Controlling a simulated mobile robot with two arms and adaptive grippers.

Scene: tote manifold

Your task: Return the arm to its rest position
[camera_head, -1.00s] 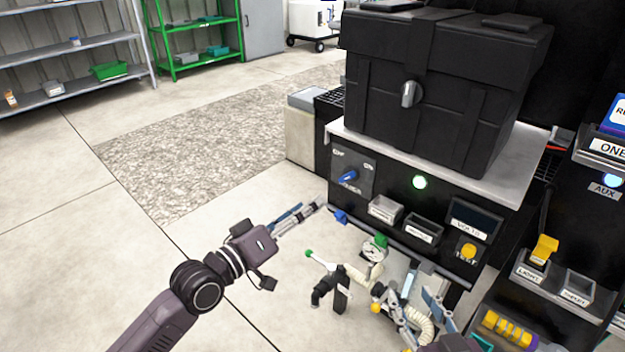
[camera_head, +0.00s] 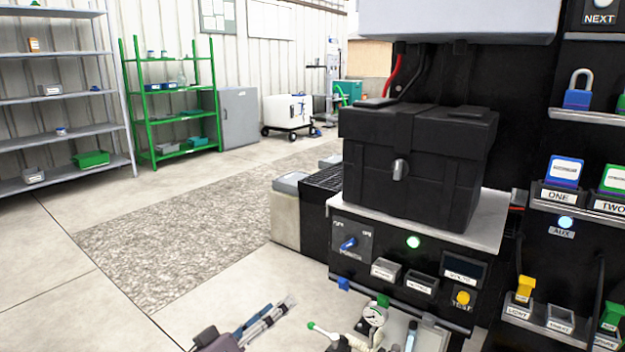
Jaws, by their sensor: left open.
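My left gripper (camera_head: 280,304) is at the bottom edge of the head view, left of the middle. Its fingers point up and to the right, are open and hold nothing. Only the fingers and a bit of the wrist show; the rest of the arm is below the frame. The gripper is over bare floor, apart from the black bench and left of the gauge (camera_head: 374,315). I cannot make out my right gripper in this view.
A black box (camera_head: 415,160) stands on the bench top (camera_head: 480,225). The bench front has a blue knob (camera_head: 348,244), a green light and a yellow button (camera_head: 462,297). A green-tipped lever (camera_head: 322,329) is right of my gripper. Floor on the left is clear; shelves stand far back.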

